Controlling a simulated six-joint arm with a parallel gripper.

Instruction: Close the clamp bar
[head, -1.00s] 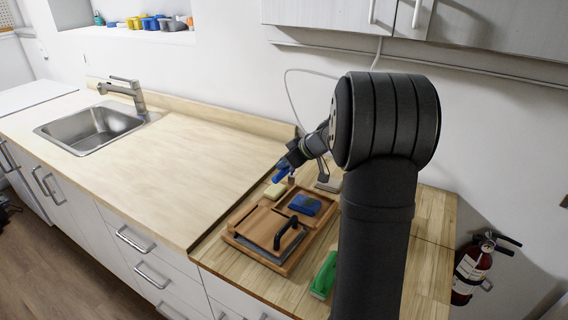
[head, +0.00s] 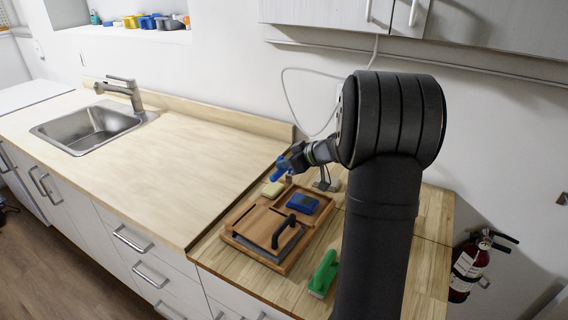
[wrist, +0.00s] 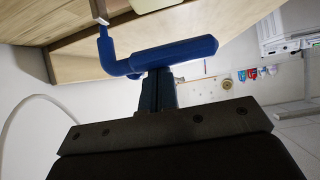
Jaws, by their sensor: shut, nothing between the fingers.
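A wooden tray (head: 238,217) sits on the wooden worktop in the head view. A black arched handle (head: 284,232) stands on its front part, over a dark plate (head: 262,250). I cannot tell for sure which part is the clamp bar, or whether it is open.
A blue block (head: 302,204) lies in the tray's back part. The pale counter left of the tray, up to the sink (head: 88,128), is clear.

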